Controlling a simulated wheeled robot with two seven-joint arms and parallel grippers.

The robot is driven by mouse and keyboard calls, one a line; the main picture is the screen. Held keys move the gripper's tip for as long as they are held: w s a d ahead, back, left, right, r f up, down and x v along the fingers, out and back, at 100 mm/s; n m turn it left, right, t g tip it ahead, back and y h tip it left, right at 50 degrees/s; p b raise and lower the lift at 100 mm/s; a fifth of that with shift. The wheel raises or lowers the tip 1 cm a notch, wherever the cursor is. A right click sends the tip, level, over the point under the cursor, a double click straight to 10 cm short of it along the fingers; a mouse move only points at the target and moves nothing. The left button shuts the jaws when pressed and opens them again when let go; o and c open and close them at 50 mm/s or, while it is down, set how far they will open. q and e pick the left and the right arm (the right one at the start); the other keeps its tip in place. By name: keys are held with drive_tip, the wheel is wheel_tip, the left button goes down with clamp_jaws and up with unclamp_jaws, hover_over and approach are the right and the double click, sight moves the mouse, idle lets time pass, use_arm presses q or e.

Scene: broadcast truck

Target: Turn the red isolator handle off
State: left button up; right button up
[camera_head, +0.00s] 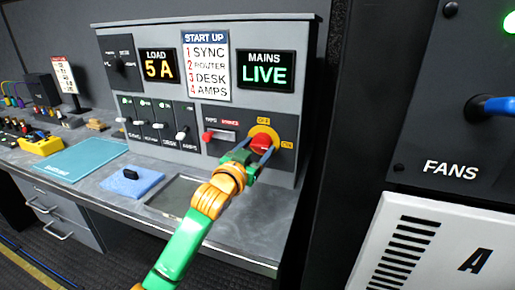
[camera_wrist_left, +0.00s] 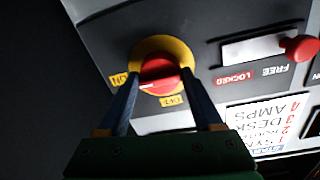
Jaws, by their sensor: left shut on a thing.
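The red isolator handle (camera_head: 261,143) sits on a round yellow plate (camera_head: 265,132) at the right of the grey panel. Orange labels mark OFF above the plate and ON at its right. My left gripper (camera_head: 252,157) is shut on the red handle, with its green arm reaching up from below. In the left wrist view the handle (camera_wrist_left: 160,74) lies between the two blue-grey fingers (camera_wrist_left: 160,97), and a pale mark shows on its lower left edge. That mark seems to lie between ON and OFF; the exact angle is hard to tell. My right gripper is not in view.
A red slide knob (camera_head: 208,136) stands at the FREE end of its slot, left of the handle. Several white-tipped switches (camera_head: 158,126) are further left. The displays read LOAD 5 A and MAINS LIVE (camera_head: 265,71). A blue mat (camera_head: 133,183) lies on the desk.

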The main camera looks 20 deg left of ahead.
use_arm(q)
drive_tip(key=shift+n, duration=0.3)
drive_tip(key=n+p, duration=0.2)
drive_tip(key=n, duration=0.1)
drive_tip(key=shift+r+n+p, duration=0.15)
drive_tip(key=shift+n+p, duration=0.15)
drive_tip(key=shift+p, duration=0.1)
drive_tip(key=n+p, duration=0.3)
drive_tip(key=n, duration=0.2)
drive_tip(key=shift+n+t, duration=0.3)
drive_tip(key=n+p, duration=0.2)
drive_tip(key=n, duration=0.2)
drive_tip(key=shift+n+y+p, duration=0.3)
drive_tip(key=shift+n+y, duration=0.1)
drive_tip(key=shift+f+n+p, duration=0.15)
drive_tip(key=shift+n+p, duration=0.2)
drive_tip(key=shift+n, duration=0.65)
drive_tip(key=shift+f+n+p, duration=0.1)
drive_tip(key=shift+n+p, duration=0.25)
drive_tip(key=shift+n, duration=0.65)
drive_tip(key=o, duration=1.3)
drive_tip(key=shift+o, duration=0.2)
